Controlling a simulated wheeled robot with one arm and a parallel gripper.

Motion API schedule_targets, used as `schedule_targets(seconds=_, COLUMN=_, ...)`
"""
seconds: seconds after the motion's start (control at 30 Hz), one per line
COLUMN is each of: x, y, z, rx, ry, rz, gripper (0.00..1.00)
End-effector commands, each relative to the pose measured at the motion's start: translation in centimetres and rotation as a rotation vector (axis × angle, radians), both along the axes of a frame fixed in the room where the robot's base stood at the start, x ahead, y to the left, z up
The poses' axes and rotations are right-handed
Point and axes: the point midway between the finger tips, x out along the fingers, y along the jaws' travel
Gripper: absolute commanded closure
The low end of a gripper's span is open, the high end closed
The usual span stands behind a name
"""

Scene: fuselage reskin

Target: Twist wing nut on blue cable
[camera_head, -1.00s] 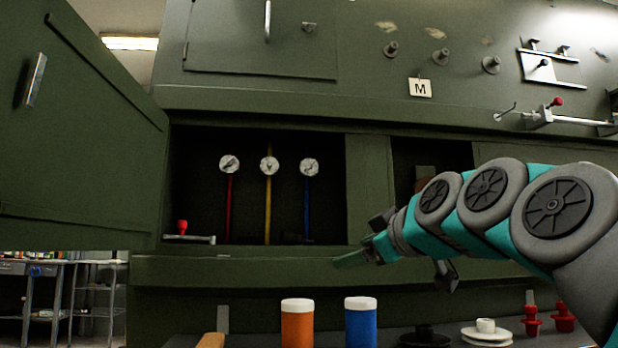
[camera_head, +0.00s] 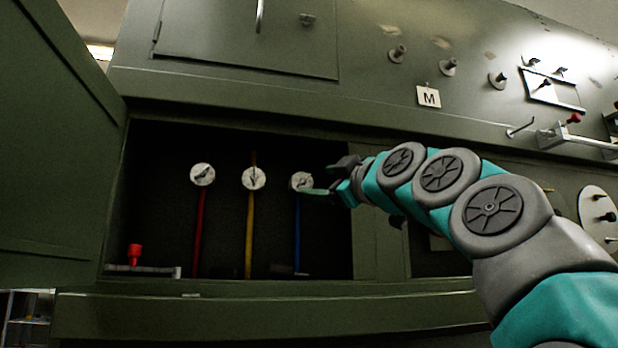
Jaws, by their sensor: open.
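The blue cable (camera_head: 297,232) hangs down inside the dark open compartment, the rightmost of three cables. At its top is a pale round disc with a wing nut (camera_head: 299,180), partly covered by my gripper. My gripper (camera_head: 318,182) reaches in from the right. One greenish finger lies at the right edge of the disc and a dark part sits above it. The gap between the fingers is hard to see, but the gripper is open and I see nothing held in it. I cannot tell whether it touches the wing nut.
A red cable (camera_head: 199,235) and a yellow cable (camera_head: 250,235) with similar discs hang to the left. A red knob (camera_head: 135,252) on a metal bar stands at the compartment's lower left. The open green door (camera_head: 50,160) bounds the left side.

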Motion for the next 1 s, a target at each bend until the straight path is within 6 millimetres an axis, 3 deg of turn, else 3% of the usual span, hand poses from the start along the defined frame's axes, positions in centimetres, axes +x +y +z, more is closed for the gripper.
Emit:
schedule_targets(seconds=0.3, x=3.4, y=2.2, z=1.4, rx=-0.001, ry=0.001, rz=0.001, gripper=0.25)
schedule_targets(seconds=0.67, x=3.9, y=2.5, z=1.4, rx=-0.001, ry=-0.001, rz=0.000, gripper=0.25)
schedule_targets(seconds=1.0, x=3.8, y=2.5, z=1.4, rx=-0.001, ry=-0.001, rz=0.000, gripper=0.63)
